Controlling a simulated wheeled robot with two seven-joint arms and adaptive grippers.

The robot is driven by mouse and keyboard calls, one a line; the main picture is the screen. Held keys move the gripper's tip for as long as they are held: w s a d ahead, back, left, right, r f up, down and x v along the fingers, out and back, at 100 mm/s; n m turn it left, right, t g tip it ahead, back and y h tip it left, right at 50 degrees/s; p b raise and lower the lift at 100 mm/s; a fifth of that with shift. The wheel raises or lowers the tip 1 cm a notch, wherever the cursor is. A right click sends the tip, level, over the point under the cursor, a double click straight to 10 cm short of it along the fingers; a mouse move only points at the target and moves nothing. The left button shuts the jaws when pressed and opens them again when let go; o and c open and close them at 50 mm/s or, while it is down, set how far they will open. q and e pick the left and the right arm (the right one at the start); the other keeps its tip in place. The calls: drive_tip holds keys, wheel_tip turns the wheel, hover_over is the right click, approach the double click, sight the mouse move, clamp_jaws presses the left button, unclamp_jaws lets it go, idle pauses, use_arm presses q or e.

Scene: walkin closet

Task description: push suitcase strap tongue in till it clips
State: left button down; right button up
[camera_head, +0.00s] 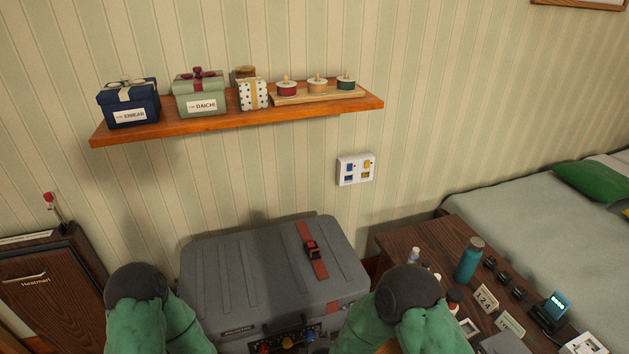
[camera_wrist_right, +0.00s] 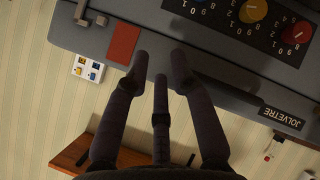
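The grey suitcase (camera_head: 235,265) lies closed in the head view. A red strap (camera_head: 304,236) with a dark buckle (camera_head: 312,249) crosses its lid. I cannot tell how far the tongue sits in the buckle. A red strap piece (camera_wrist_right: 124,43) shows on the suitcase front in the right wrist view. My right gripper (camera_wrist_right: 160,60) has its dark fingers apart and empty beside that red piece, over the suitcase front; contact is unclear. My left arm is at the lower left of the head view; I see no left fingers.
Colored dials (camera_wrist_right: 253,10) and a name plate (camera_wrist_right: 282,117) are on the suitcase front. A shelf (camera_head: 235,122) with gift boxes hangs above. A bedside table (camera_head: 440,240) with a teal bottle (camera_head: 469,259) stands right of the suitcase, before a bed (camera_head: 500,212).

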drive_tip(key=s+d+f+m+g+y+p, duration=0.1)
drive_tip(key=s+d+f+m+g, duration=0.4)
drive_tip(key=s+f+m, duration=0.2)
drive_tip(key=shift+s+d+m+g+y+p, duration=0.15)
drive_tip(key=shift+s+m+g+y+p, duration=0.2)
drive_tip(key=shift+s, duration=0.6)
drive_tip(key=s+d+m+g, duration=0.1)
drive_tip(key=s+m, duration=0.1)
drive_tip(key=s, duration=0.1)
drive_tip(key=s+f+m+g+y, duration=0.1)
drive_tip(key=s+m+g, duration=0.1)
drive_tip(key=s, duration=0.2)
drive_tip(key=s+d+m+g+p, duration=0.1)
drive_tip(key=s+m+g, duration=0.1)
drive_tip(key=s, duration=0.2)
drive_tip(key=shift+s+d+f+y, duration=0.2)
drive_tip(key=shift+d+f+y, duration=0.1)
drive_tip(key=shift+f+y, duration=0.05)
drive_tip(key=shift+c, duration=1.3)
drive_tip(key=shift+s+m, duration=0.35)
clamp_jaws()
drive_tip(key=shift+w, duration=0.1)
